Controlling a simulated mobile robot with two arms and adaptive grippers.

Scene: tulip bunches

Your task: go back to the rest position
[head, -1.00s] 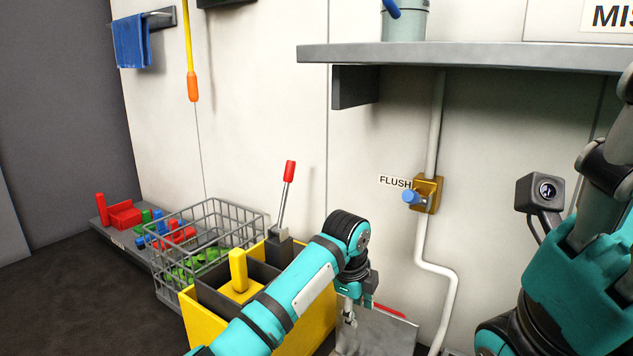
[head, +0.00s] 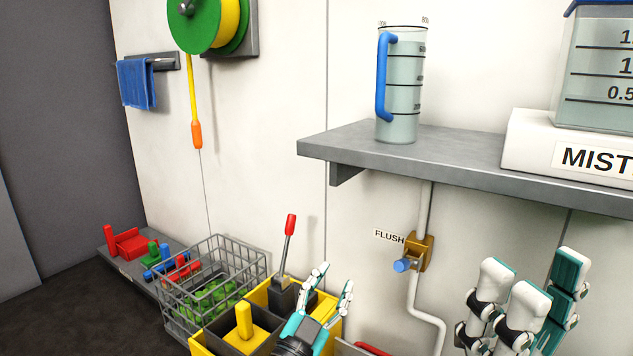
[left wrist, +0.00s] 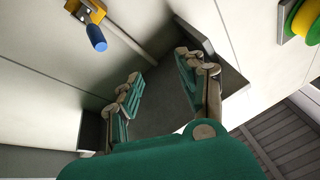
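My left gripper (head: 334,278) is at the bottom middle of the head view, pointing up, in front of the yellow box. Its fingers are spread with nothing between them. The left wrist view also shows its fingers (left wrist: 160,75) apart and empty. My right gripper (head: 540,272) stands at the lower right of the head view, below the shelf, fingers pointing up and apart. No object shows in it; its palm is cut off by the frame edge.
A grey shelf (head: 340,145) carries a measuring jug (head: 405,95) and a white MIST unit (head: 530,135). The blue-handled flush valve (head: 418,252) is on the wall pipe. A wire basket (head: 215,262) and yellow box (head: 208,345) with a red-tipped lever (head: 288,240) stand lower left.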

